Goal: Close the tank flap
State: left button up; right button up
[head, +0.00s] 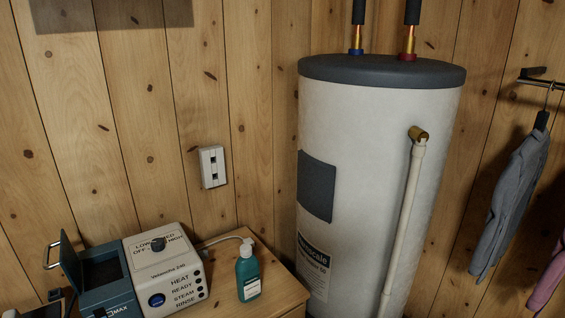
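The tank flap (70,260) is a dark teal panel with a metal bar handle (49,256) on its left side. It stands open, roughly upright, at the left edge of the teal tank (120,291). The tank's dark opening shows from above, and a MAX mark is on its front. The tank joins the left side of a cream appliance (166,265) with a knob and a printed panel. Neither of my grippers can be made out in the head view.
A green pump bottle (247,274) stands right of the appliance on a wooden top (283,285). A tall white water heater (375,130) stands further right. Clothes hang at the far right. Small dark shapes at the lower left edge are unclear.

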aim_at(69, 260)
jog(key=k+j+u, duration=0.1)
jog(key=j+u, duration=0.2)
jog(key=j, duration=0.45)
jog(key=j+u, duration=0.3)
jog(key=j, duration=0.45)
